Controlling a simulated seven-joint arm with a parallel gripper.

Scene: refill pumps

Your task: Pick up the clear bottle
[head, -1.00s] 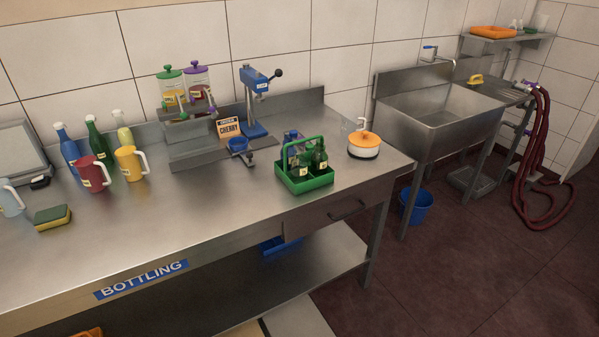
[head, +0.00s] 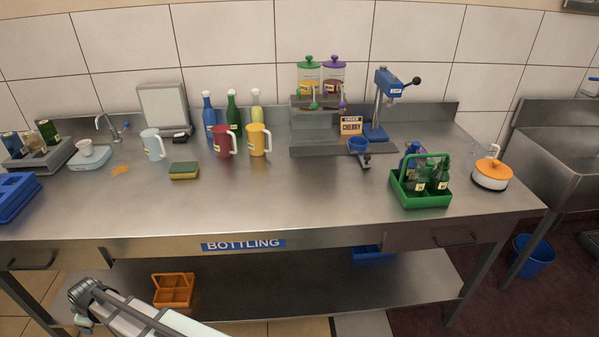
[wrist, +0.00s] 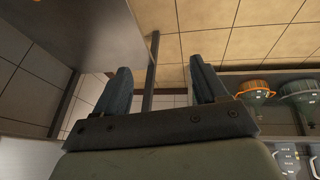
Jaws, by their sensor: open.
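A pale yellowish, see-through bottle (head: 257,108) stands upright at the back of the steel bench, to the right of a green bottle (head: 234,112) and a blue bottle (head: 209,115). It is the clearest-looking of the three, and the yellow jug in front hides its lower part. A green carrier (head: 421,200) at the right holds several bottles; I cannot tell whether one of them is clear. My gripper (wrist: 160,68) is open and empty in the wrist view, away from any bottle. My arm shows at the lower left of the head view, below the bench top.
Dispensers and a blue press (head: 387,100) are to the right. The front middle of the bench is clear.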

